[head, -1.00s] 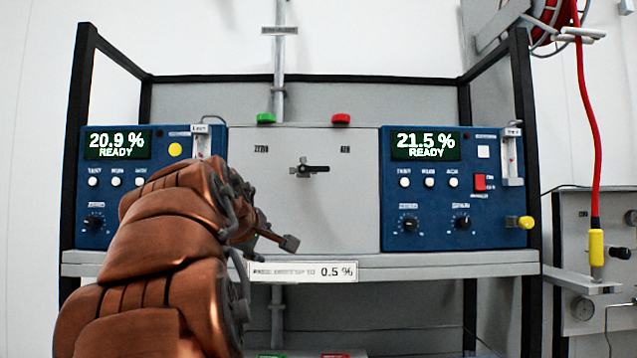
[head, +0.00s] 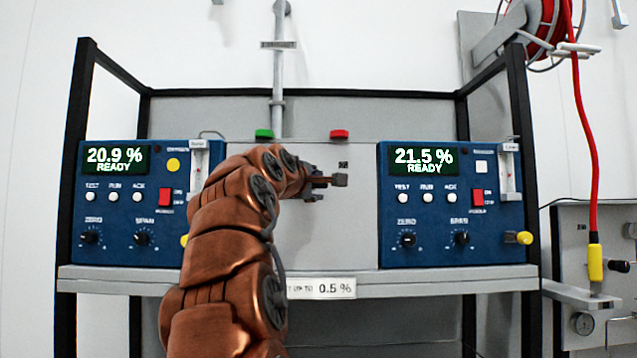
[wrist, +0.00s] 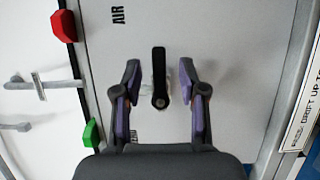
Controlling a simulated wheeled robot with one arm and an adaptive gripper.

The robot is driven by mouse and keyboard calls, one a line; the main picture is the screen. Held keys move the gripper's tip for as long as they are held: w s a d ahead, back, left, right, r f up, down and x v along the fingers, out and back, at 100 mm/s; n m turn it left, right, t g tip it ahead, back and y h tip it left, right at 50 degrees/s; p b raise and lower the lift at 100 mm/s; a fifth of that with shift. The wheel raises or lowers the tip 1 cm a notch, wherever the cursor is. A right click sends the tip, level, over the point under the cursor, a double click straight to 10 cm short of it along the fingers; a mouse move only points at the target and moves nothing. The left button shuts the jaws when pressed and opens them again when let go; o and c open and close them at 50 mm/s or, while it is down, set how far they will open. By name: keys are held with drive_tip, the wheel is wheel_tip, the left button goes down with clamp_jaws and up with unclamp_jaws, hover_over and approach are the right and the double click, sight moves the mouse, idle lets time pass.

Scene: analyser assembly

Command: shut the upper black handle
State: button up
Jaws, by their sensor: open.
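The black handle (wrist: 158,70) is a short lever on the grey middle panel (head: 345,235). In the wrist view it extends from its round pivot toward the AIR label. My gripper (wrist: 160,80) is open, with one dark and purple finger on each side of the handle. Gaps show between the handle and both fingers; I cannot tell how deep the fingers reach. In the head view my gripper (head: 325,182) is in front of the panel and hides most of the handle.
A green block (head: 264,134) and a red block (head: 339,134) sit at the panel's top edge. Blue analysers stand left (head: 115,225) and right (head: 430,180) of the panel. A shelf ledge (head: 420,287) runs below. The panel's right part is clear.

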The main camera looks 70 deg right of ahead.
drive_tip(key=shift+d+p, duration=0.3)
drive_tip(key=shift+d, duration=1.1)
clamp_jaws()
